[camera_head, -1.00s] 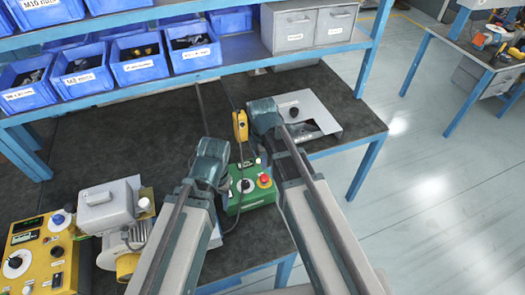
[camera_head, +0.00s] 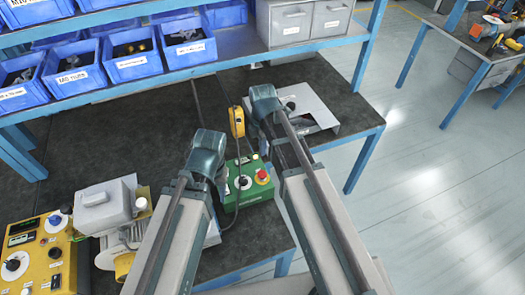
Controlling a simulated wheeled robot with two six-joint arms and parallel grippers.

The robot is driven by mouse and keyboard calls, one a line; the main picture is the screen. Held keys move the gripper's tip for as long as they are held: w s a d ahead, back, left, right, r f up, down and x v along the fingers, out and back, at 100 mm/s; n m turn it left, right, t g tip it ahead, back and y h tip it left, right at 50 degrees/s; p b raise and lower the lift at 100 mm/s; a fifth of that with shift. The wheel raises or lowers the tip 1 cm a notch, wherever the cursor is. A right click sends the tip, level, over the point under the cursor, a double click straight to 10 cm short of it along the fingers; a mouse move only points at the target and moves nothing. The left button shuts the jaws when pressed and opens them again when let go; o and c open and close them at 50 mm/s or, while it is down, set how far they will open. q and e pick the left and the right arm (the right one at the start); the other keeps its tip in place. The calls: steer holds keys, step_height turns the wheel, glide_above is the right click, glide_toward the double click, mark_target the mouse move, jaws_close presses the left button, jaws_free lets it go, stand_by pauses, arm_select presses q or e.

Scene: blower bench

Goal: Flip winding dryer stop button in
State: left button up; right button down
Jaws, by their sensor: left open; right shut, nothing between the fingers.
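The green control box (camera_head: 246,196) stands on the dark bench mat between my two arms. It carries a red stop button (camera_head: 262,177) on its right side and a dark knob on a pale dial (camera_head: 243,182) to the left of it. My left gripper (camera_head: 208,152) is at the left edge of the box, open, its fingers mostly hidden by the wrist. My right gripper (camera_head: 264,103) is beyond the box, shut and empty, its fingertips also hidden. Neither gripper visibly touches the red button.
A yellow pendant (camera_head: 237,121) is close to my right gripper. A grey metal plate (camera_head: 312,108) lies at the back right. A yellow panel (camera_head: 38,255) and a grey motor unit (camera_head: 104,205) stand at the left. Blue bins (camera_head: 131,64) fill the shelf above.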

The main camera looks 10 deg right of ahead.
mark_target(262, 174)
arm_select(q)
step_height(262, 174, down, 12)
steer(key=b, duration=1.1)
steer(key=shift+f+b, duration=0.25)
steer(key=shift+b, duration=0.1)
arm_select(e)
step_height(262, 174, down, 12)
steer(key=shift+f, duration=0.25)
